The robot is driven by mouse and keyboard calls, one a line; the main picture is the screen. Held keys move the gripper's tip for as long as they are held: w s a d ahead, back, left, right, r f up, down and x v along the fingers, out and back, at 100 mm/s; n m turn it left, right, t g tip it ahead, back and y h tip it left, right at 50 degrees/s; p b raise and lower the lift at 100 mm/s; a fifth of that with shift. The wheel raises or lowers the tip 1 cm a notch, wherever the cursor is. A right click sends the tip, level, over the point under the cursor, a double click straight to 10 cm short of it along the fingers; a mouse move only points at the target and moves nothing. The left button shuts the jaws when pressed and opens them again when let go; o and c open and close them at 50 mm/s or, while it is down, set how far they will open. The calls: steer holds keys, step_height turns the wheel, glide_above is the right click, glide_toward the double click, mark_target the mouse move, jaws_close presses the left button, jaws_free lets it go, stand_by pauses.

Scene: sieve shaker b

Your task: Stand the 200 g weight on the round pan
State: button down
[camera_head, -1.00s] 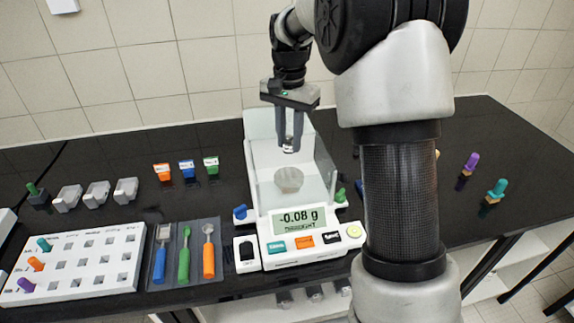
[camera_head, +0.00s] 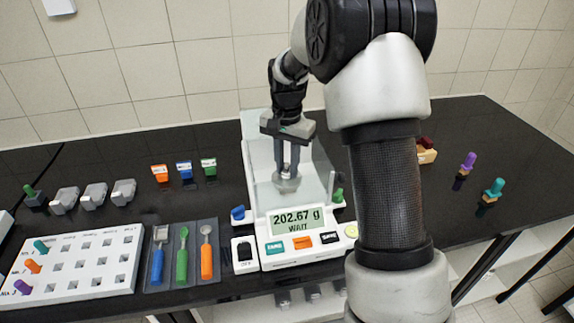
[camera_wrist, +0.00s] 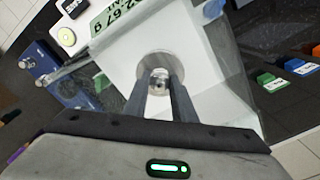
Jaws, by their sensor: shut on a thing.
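The 200 g weight (camera_head: 286,170) is a small metal cylinder with a knob, between my fingertips over the round pan. It also shows in the wrist view (camera_wrist: 158,82). My gripper (camera_head: 288,166) points down into the balance's chamber and is shut on the weight. The round pan (camera_head: 286,184) is a grey metal disc; in the wrist view (camera_wrist: 172,62) the weight is upright over it, within its rim. The balance display (camera_head: 296,220) reads 202.67 g with "WAIT" below, so the weight appears to press on the pan.
Clear chamber walls of the balance (camera_head: 318,187) stand close around my fingers. A white rack (camera_head: 75,262), a tool mat with three tools (camera_head: 182,283) and small coloured containers (camera_head: 185,171) lie to the left. Purple (camera_head: 468,163) and teal (camera_head: 494,190) handled items stand at right.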

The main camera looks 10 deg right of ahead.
steer(key=c, duration=1.5)
jaws_free()
steer(key=shift+o, duration=0.2)
